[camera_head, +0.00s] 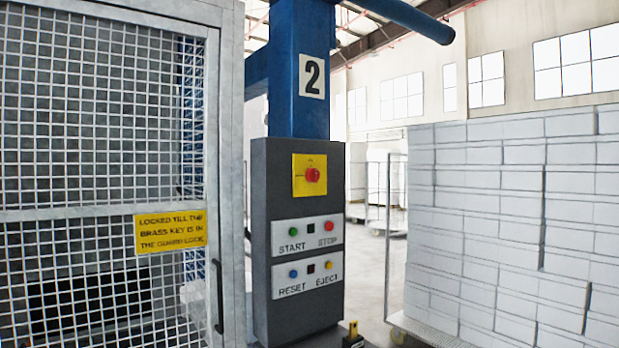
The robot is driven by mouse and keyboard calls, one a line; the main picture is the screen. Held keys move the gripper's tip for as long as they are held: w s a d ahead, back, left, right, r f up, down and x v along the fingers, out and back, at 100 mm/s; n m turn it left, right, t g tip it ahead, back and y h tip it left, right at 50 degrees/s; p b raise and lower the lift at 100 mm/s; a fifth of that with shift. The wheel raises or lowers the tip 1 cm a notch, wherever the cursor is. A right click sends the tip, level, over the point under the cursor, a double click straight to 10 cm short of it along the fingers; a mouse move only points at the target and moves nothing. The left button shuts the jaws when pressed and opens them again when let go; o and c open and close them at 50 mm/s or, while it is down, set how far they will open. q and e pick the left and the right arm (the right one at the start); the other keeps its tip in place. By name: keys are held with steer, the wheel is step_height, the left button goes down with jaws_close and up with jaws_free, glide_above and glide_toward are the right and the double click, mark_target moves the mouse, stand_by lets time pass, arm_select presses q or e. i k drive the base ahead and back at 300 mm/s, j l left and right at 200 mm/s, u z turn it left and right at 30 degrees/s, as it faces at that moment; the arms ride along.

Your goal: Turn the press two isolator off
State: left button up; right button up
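A blue press column (298,105) carries a white plate with a black number 2 (312,77). Below it stands a dark grey control box (270,195). A red knob (312,175) sits on a square yellow plate (301,188) near the top of the box, and looks like the isolator. I cannot tell which position the knob is in. Below are a START and STOP panel (307,240) and a RESET and EJECT panel (307,279). Neither of my grippers is in view.
A mesh guard door (108,190) with a yellow notice (171,231) and a dark handle (217,295) stands at left. A trolley stacked with white blocks (500,210) stands at right. A small black and yellow thing (352,335) shows at the bottom edge.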

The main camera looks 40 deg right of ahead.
mark_target(312, 175)
steer(key=i+l, duration=0.1)
steer(key=l, duration=0.3)
steer(key=i+l, duration=0.1)
steer(key=l, duration=0.3)
steer(key=i+l, duration=0.1)
steer(key=l, duration=0.35)
steer(key=i+l, duration=0.15)
steer(key=l, duration=0.25)
steer(key=i+l, duration=0.1)
steer(key=l, duration=0.3)
